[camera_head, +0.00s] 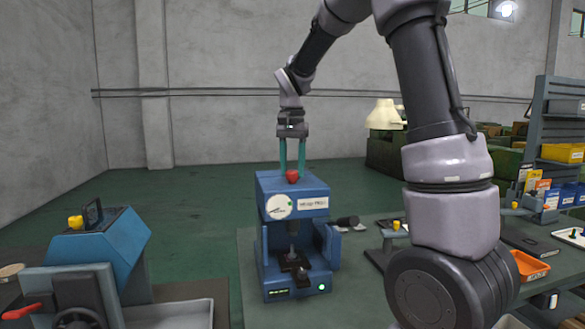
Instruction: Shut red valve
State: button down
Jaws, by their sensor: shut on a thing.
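The red valve (292,176) is a small red knob on top of the blue machine (318,201) in the middle of the head view. My gripper (292,168) points straight down over it, with its two teal fingers on either side of the knob. The gripper is shut on the red valve. The fingertips partly cover the knob's sides. The valve's exact turn angle is too small to tell.
A second blue machine (93,245) with a yellow knob (75,222) and a red lever (20,312) stands at the left. An orange tray (530,266) and several small boxes lie on the right bench. Green floor (185,205) is open behind.

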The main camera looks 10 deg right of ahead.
jog(key=shift+m, duration=0.9)
jog(key=shift+c, duration=1.7)
grip_release()
notch_tip(320, 180, up, 11)
